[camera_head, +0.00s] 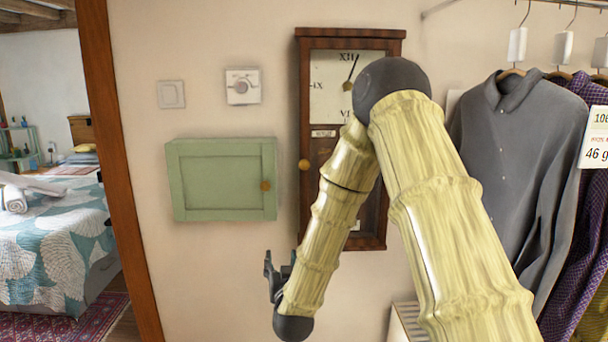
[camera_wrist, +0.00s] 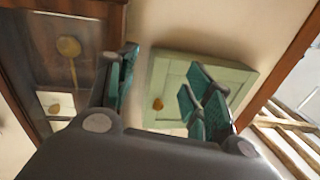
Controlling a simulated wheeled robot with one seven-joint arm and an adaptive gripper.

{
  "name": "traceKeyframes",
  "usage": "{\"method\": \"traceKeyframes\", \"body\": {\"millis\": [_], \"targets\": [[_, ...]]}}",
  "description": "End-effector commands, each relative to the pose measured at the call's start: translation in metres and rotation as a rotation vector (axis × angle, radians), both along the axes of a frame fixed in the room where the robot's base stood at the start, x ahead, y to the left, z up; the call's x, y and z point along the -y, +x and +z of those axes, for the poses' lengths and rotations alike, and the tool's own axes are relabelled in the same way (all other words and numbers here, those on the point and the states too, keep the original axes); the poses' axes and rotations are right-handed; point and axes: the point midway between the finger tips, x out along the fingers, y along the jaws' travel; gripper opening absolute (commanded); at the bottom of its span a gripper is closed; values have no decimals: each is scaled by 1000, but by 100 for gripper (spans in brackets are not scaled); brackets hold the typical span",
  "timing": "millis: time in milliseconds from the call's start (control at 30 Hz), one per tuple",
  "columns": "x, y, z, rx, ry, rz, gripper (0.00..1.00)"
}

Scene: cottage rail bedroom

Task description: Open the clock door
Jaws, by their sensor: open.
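The wall clock (camera_head: 313,215) is a tall dark wooden case with a white dial (camera_head: 333,80). A round brass-coloured knob (camera_head: 305,165) sits on its left side, and the door looks shut. My arm hides much of the clock's middle and right. In the wrist view the clock (camera_wrist: 85,25) stands at the left with its pendulum (camera_wrist: 69,48) showing. My gripper (camera_head: 272,275) is below and left of the clock, apart from it. In the wrist view my gripper (camera_wrist: 160,95) is open, with nothing between its fingers.
A green wall cabinet (camera_head: 222,180) with a round knob hangs left of the clock; the wrist view shows it behind my fingers. A thermostat (camera_head: 243,86) and a light switch (camera_head: 171,94) are above it. Shirts (camera_head: 510,170) hang at the right. A doorway edge (camera_head: 115,150) is at the left.

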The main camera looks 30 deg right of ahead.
Motion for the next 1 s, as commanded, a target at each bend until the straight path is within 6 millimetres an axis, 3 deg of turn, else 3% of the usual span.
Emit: {"method": "traceKeyframes", "body": {"millis": [33, 100, 200, 300, 400, 567, 1000], "targets": [[13, 5, 42, 79, -10, -36, 51], [28, 8, 85, 171, -26, -81, 51], [45, 6, 135, 278, -43, -138, 51], [57, 2, 168, 349, -55, -181, 51], [64, 0, 186, 390, -61, -205, 51], [70, 3, 197, 406, -65, -215, 51], [106, 52, 222, 404, -64, -213, 51]]}}
